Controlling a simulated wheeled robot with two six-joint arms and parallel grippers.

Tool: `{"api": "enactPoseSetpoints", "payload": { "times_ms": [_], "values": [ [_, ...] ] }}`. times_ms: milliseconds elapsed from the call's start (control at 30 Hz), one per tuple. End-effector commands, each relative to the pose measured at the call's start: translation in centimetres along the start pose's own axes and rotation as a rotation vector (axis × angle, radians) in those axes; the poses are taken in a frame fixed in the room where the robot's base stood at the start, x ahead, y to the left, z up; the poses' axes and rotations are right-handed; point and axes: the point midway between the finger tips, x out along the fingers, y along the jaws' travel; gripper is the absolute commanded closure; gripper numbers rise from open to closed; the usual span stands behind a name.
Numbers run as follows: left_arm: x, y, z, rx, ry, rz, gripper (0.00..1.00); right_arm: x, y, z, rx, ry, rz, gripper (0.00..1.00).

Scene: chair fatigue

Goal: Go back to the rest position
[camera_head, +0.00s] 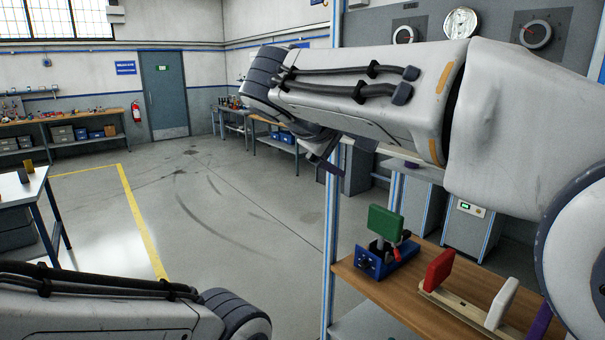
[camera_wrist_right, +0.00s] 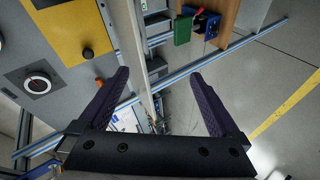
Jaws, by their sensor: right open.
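My right arm stretches across the upper right of the head view. The dark fingers of my right gripper (camera_head: 328,162) show below the wrist, raised and well away from the blocks on the bench. In the right wrist view the right gripper (camera_wrist_right: 160,76) has its two fingers wide apart with nothing between them. My left arm shows at the lower left of the head view, but its gripper is out of the frame.
A wooden bench (camera_head: 375,297) stands at the lower right. On it are a blue fixture (camera_head: 372,265) with a green block (camera_head: 385,222), then a red block (camera_head: 438,270) and a white block (camera_head: 501,303). A blue-edged post (camera_head: 331,255) rises beside the bench. Open floor (camera_head: 220,220) lies left.

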Motion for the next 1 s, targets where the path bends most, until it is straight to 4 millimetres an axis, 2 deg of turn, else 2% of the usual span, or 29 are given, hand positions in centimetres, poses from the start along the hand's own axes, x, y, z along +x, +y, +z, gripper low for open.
{"api": "enactPoseSetpoints", "payload": {
  "times_ms": [33, 133, 300, 400, 500, 600, 700, 800, 1000],
  "values": [
    [0.4, 0.0, 0.0, 0.000, 0.000, 0.000, 1.00, 0.5, -3.2, 1.4, -0.033, -0.006, -0.082, 0.01],
    [0.8, -0.1, 0.1, 0.000, 0.000, 0.000, 1.00, 0.7, -10.0, 4.8, -0.082, -0.025, -0.272, 0.01],
    [1.6, -0.1, 0.1, 0.001, 0.000, 0.000, 1.00, -0.6, -20.8, 12.1, -0.110, -0.085, -0.587, 0.01],
    [1.9, -0.1, 0.1, 0.001, 0.000, 0.000, 1.00, -2.0, -26.2, 16.8, -0.090, -0.140, -0.754, 0.01],
    [2.3, -0.2, 0.1, 0.001, 0.000, 0.000, 1.00, -3.6, -30.5, 21.0, -0.051, -0.197, -0.888, 0.01],
    [2.5, -0.2, 0.1, 0.001, 0.000, 0.000, 1.00, -4.9, -33.3, 24.3, -0.009, -0.246, -0.981, 0.01],
    [2.6, -0.2, 0.1, 0.001, 0.000, 0.000, 1.00, -5.7, -34.9, 26.2, 0.025, -0.280, -1.033, 0.01],
    [2.6, -0.2, 0.1, 0.001, 0.000, 0.000, 1.00, -6.0, -35.4, 26.9, 0.039, -0.293, -1.051, 0.01],
    [2.6, -0.2, 0.1, 0.001, 0.000, 0.000, 1.00, -6.0, -35.4, 26.9, 0.039, -0.293, -1.051, 0.01]
  ]
}}
